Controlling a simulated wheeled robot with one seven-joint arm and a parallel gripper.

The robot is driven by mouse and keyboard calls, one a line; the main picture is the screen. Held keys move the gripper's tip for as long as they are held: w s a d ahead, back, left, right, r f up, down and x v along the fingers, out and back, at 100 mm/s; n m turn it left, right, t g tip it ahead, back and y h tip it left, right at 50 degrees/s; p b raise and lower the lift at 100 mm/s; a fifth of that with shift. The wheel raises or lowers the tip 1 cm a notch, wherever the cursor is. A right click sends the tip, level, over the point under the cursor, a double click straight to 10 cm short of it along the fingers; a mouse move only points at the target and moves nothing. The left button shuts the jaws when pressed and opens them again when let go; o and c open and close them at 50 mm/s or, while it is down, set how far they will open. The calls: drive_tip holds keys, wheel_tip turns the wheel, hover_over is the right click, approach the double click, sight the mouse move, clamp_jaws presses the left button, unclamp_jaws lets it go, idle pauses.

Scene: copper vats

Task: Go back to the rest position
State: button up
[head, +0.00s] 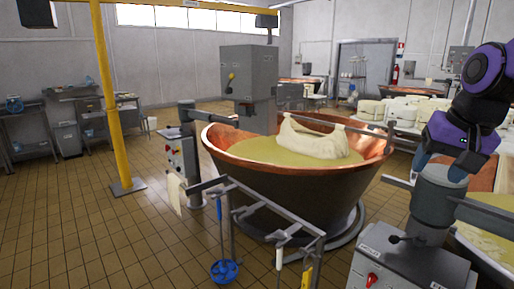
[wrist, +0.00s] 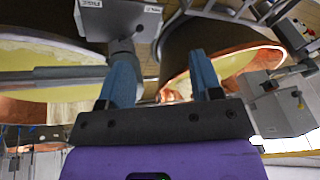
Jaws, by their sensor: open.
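My gripper (head: 438,167) is at the right of the head view, at the end of my purple and dark arm, with its blue fingers pointing down. It is above and beside a grey machine post (head: 433,200) and right of the large copper vat (head: 345,190). In the wrist view my gripper (wrist: 161,58) shows two blue fingers spread apart with nothing held between them. Vats and grey equipment show beyond the fingers. I cannot tell the exact gap between the fingers and the post.
The vat holds yellowish liquid and a pale cloth bundle (head: 310,140) on a bar. A tool rail (head: 270,205) stands in front. A yellow post (head: 108,100) is at left. A control box (head: 410,265) is at lower right. Tiled floor (head: 90,230) is clear at left.

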drive_tip(key=s+a+n, duration=0.1)
drive_tip(key=s+n, duration=0.1)
drive_tip(key=s, duration=0.4)
drive_tip(key=s+a+n+t, duration=0.1)
drive_tip(key=s+n, duration=0.1)
drive_tip(key=s, duration=0.4)
drive_tip(key=shift+s+a+f+n+h, duration=0.15)
drive_tip(key=shift+s+a+n+h, duration=0.15)
drive_tip(key=shift+s+a, duration=0.1)
